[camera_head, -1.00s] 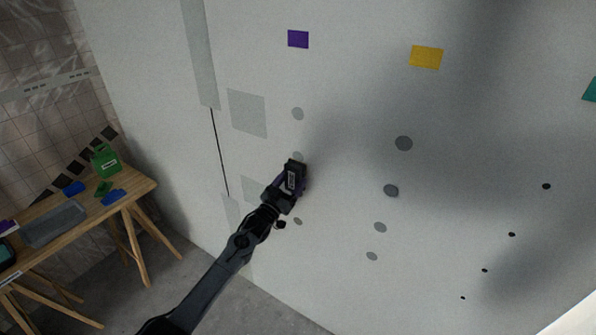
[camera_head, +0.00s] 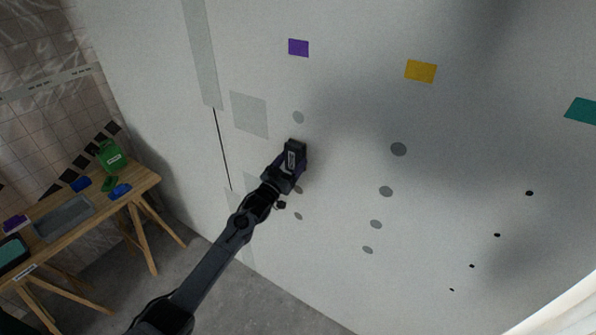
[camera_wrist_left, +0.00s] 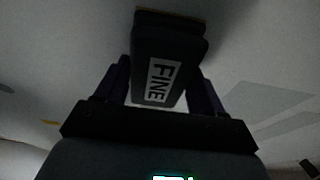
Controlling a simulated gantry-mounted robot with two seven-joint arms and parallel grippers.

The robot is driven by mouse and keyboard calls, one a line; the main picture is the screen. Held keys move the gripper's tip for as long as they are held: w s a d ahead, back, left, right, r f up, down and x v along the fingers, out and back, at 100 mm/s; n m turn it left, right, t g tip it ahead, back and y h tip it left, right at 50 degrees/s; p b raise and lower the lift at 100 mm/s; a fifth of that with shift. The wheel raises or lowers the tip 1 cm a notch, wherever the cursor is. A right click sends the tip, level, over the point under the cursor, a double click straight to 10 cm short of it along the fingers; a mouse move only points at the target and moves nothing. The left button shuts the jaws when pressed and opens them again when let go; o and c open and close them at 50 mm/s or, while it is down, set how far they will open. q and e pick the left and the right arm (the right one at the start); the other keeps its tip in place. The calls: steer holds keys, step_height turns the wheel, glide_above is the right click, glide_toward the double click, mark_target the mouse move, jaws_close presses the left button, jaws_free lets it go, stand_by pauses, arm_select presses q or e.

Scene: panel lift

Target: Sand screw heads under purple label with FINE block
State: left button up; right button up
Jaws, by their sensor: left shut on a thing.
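The purple label (camera_head: 298,48) is on the white wall panel (camera_head: 340,270). Below it is a column of grey round spots: one at the top (camera_head: 298,117), one partly hidden by my gripper (camera_head: 299,190), and a lower one (camera_head: 298,216). My left gripper (camera_head: 289,167) is shut on the dark FINE block (camera_head: 294,151), in this column between the top and partly hidden spots. In the left wrist view, the block (camera_wrist_left: 168,50) sits between the fingers, its FINE lettering facing the camera. I cannot tell whether it touches the panel. My right gripper is not in view.
A yellow label (camera_head: 421,71) and a teal label (camera_head: 582,111) have their own columns of spots to the right. A wooden trestle table (camera_head: 140,184) at the left holds a green container (camera_head: 111,156), a grey tray (camera_head: 64,218) and blue pieces.

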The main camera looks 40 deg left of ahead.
arm_select(q)
step_height(320, 180, up, 6)
steer(key=p, duration=0.4)
steer(key=shift+f, duration=0.1)
step_height(320, 180, up, 7)
steer(key=p, duration=0.6)
step_height(320, 180, up, 6)
steer(key=p, duration=0.4)
steer(key=shift+p, duration=0.35)
steer(key=b, duration=0.4)
glide_above(292, 147)
step_height(292, 147, down, 6)
steer(key=shift+s+r, duration=0.1)
steer(key=shift+r, duration=0.05)
steer(key=shift+s+f+b, duration=0.1)
steer(key=shift+f+b, duration=2.35)
steer(key=shift+f, duration=0.65)
steer(key=shift+a, duration=0.1)
